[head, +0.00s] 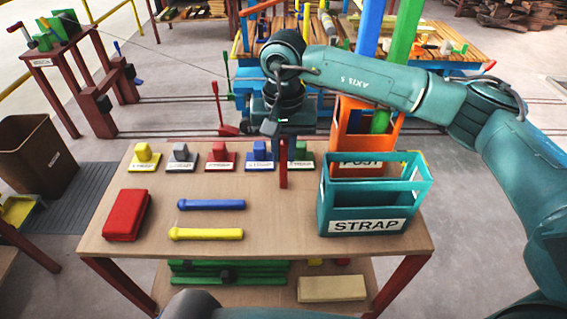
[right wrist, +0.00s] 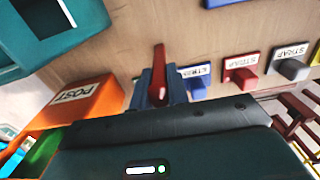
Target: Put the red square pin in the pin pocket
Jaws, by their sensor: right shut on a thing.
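My right gripper (head: 284,137) is shut on the red square pin (head: 283,174) and holds it upright, pointing down, in front of the row of labelled blocks at the table's back edge. In the right wrist view the pin (right wrist: 159,72) sticks out from between the fingers (right wrist: 157,88). Its upper end is hidden in the jaws. I cannot tell whether its lower end touches the table. I cannot make out a pin pocket by its label. My left gripper is not in view.
The wooden table (head: 165,231) holds a red block (head: 126,214), a blue pin (head: 211,205) and a yellow pin (head: 206,234). A teal STRAP crate (head: 337,213) and an orange POST crate (head: 402,120) stand at right. A brown bin (head: 35,150) is at left.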

